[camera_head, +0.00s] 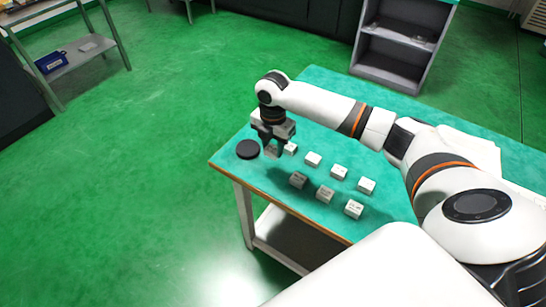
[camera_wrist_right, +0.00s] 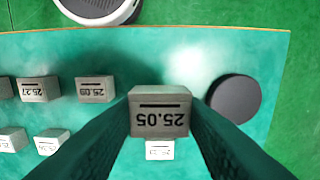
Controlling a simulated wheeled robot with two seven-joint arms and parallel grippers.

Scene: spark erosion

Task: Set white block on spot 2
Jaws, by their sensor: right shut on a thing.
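My right gripper (camera_head: 273,146) is above the left part of the green table, its fingers shut on a small pale grey-white block. In the wrist view the held block (camera_wrist_right: 160,112) sits between the fingertips, with "25.05" and a dark bar on its face, upside down. Beneath it lies a white block (camera_wrist_right: 159,150), partly hidden. Other small whitish blocks stand in two rows, a far row (camera_head: 338,172) and a near row (camera_head: 325,194). Near-row blocks read "25.09" (camera_wrist_right: 96,89) and "25.27" (camera_wrist_right: 38,89). I cannot make out which place is spot 2. My left gripper is not in view.
A black round disc (camera_head: 248,149) lies on the table (camera_head: 228,163) just left of the gripper. The table's left edge is close by. A grey shelf unit (camera_head: 388,68) stands behind the table. Open green floor lies to the left.

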